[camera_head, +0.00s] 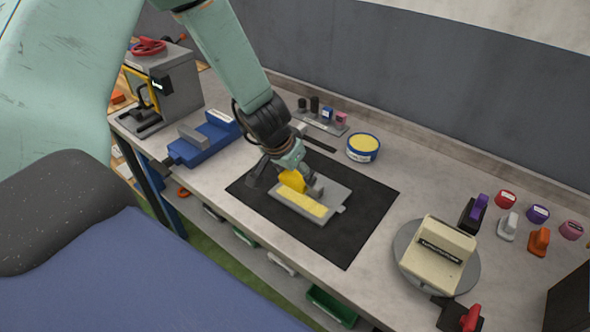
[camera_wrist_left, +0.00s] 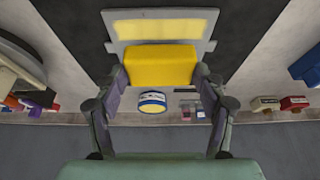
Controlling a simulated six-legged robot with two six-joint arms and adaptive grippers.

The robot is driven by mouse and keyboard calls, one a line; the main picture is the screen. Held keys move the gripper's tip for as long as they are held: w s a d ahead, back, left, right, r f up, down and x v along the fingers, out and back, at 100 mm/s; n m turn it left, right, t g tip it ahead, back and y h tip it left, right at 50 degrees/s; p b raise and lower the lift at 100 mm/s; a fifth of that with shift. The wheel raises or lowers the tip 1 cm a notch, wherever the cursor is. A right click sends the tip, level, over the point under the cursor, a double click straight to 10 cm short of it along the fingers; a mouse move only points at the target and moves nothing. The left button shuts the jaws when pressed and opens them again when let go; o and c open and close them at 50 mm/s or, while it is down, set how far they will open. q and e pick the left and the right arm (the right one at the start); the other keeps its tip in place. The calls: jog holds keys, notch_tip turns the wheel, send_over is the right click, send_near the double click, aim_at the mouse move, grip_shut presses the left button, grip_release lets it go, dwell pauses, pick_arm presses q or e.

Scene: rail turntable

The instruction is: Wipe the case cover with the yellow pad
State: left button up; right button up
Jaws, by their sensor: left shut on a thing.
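The case cover (camera_head: 335,190) is a flat grey plate with a pale yellow panel, lying on a black mat (camera_head: 345,235) on the bench. It also shows at the top of the left wrist view (camera_wrist_left: 204,21). My left gripper (camera_head: 294,184) is shut on the yellow pad (camera_head: 291,180), just over the cover's far left part. In the left wrist view the pad (camera_wrist_left: 158,69) sits between both fingers and overlaps the cover's edge. I cannot tell whether the pad touches the cover. My right gripper is not in view.
A round tin with a yellow top (camera_head: 363,147) stands behind the mat. A blue vise (camera_head: 205,140) is at left. A turntable (camera_head: 467,272) with a cream block (camera_head: 438,254) is at right, near several coloured handled pieces. The mat's front part is clear.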

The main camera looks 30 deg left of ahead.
pick_arm(q)
jog(key=shift+d, duration=0.1)
jog(key=shift+w+f+b, duration=0.15)
jog(key=shift+f+b, duration=0.35)
notch_tip(320, 180, down, 5)
jog(key=b, duration=0.5)
jog(key=shift+f, duration=0.2)
jog(key=shift+w+a+f+b, duration=0.15)
jog(key=shift+a+f+b, duration=0.15)
jog(key=shift+f+b, duration=0.45)
jog(key=shift+d+r, duration=0.2)
jog(key=shift+a+f, duration=0.1)
jog(key=shift+a, duration=0.05)
jog(key=shift+f, duration=0.25)
jog(key=shift+f+b, duration=0.25)
jog(key=shift+b, duration=0.1)
